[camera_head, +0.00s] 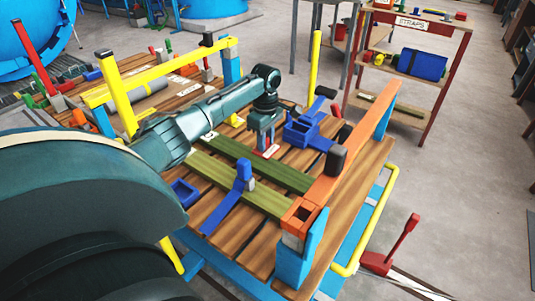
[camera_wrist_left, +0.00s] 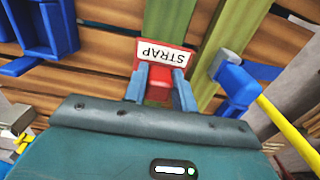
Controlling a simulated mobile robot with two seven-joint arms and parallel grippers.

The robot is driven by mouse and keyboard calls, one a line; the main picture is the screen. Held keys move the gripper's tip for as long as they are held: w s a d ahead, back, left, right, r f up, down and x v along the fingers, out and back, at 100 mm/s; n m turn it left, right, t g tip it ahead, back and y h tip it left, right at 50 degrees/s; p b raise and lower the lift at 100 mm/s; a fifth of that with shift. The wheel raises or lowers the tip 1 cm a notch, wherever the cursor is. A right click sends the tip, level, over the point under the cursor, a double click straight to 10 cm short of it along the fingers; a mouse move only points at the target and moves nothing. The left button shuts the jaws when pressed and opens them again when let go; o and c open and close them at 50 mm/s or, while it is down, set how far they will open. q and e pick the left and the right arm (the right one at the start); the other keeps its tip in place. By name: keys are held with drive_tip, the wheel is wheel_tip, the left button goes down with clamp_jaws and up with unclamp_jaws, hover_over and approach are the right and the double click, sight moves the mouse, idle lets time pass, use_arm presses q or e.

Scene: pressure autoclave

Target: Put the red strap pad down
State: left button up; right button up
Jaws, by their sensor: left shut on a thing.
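The red strap pad (camera_wrist_left: 158,71) with its white "STRAP" label is between the two fingers of my left gripper (camera_wrist_left: 160,88) in the left wrist view. In the head view the left gripper (camera_head: 266,143) points down over the wooden slatted deck, shut on the red strap pad (camera_head: 258,153). The pad is close above or on the deck beside a green runner (camera_head: 262,169); I cannot tell whether it touches. The fingers hide part of it. My right gripper is not in view.
A blue bracket (camera_head: 302,132) stands right of the gripper and a blue clamp with a strap (camera_head: 243,178) in front. An orange beam (camera_head: 360,138) runs along the right edge, yellow rails (camera_head: 170,65) along the left. A "STRAPS" shelf (camera_head: 410,22) stands behind.

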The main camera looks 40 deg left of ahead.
sight(266, 152)
use_arm(q)
drive_tip(key=shift+f+b, duration=0.45)
drive_tip(key=shift+f, duration=2.2)
drive_tip(key=shift+f, duration=0.1)
drive_tip(key=o, duration=1)
wheel_tip(266, 152, up, 12)
drive_tip(key=shift+r+p, duration=0.15)
drive_tip(key=shift+p, duration=0.75)
